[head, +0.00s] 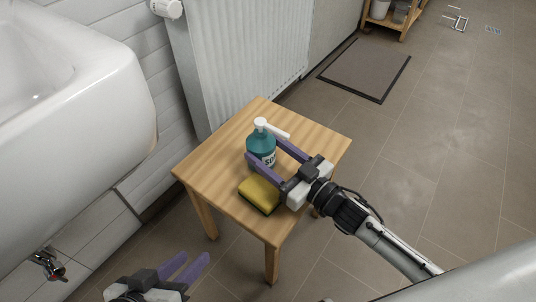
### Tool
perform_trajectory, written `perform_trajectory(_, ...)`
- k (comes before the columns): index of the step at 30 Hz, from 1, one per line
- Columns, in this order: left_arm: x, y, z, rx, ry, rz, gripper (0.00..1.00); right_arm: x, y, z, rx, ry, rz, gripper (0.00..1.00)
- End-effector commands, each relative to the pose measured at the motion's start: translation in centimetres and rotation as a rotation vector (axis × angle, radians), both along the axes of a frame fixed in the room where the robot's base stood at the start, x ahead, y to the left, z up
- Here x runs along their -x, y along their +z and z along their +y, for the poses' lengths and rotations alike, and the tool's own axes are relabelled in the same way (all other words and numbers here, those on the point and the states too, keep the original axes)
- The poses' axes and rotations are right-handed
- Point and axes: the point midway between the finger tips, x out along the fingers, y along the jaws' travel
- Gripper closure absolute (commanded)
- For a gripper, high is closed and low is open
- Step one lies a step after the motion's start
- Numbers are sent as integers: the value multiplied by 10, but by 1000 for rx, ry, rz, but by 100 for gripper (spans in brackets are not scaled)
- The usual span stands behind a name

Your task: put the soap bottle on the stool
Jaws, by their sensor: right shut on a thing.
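The soap bottle (261,147) is teal with a white pump top and a label. It is upright over the wooden stool (208,167), near the middle of its top. I cannot tell whether its base touches the wood. My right gripper (263,151) comes in from the right and is shut on the bottle, with a purple finger on each side of it. My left gripper (189,265) is low at the bottom left, empty, with its two purple fingers apart.
A yellow sponge (260,193) with a dark underside lies on the stool's front part, close to my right gripper. A white basin (75,130) is at the left, and a radiator (240,60) stands behind the stool. A dark mat (366,69) lies farther back.

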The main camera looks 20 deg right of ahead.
Motion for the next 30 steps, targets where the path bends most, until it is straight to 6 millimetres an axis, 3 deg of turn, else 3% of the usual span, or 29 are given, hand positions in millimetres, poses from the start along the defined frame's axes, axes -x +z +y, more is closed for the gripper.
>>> perform_trajectory(9, 0, 0, 0, 3, 0, 0, 69, -1, 0, 0, -2, 1, -6, 78)
perform_trajectory(10, 0, 0, -1, 5, 0, 0, 69, 0, -2, 0, 0, 0, -2, 43)
perform_trajectory(13, 0, 0, -1, 5, 0, 0, 69, 0, -1, 0, 0, 0, -2, 26)
perform_trajectory(24, 0, 3, 0, 2, 0, -1, 69, 1, 3, -1, 0, 0, -1, 26)
perform_trajectory(30, 1, 5, 4, -23, 0, 11, 69, 30, 3, -16, 2, 0, 2, 26)
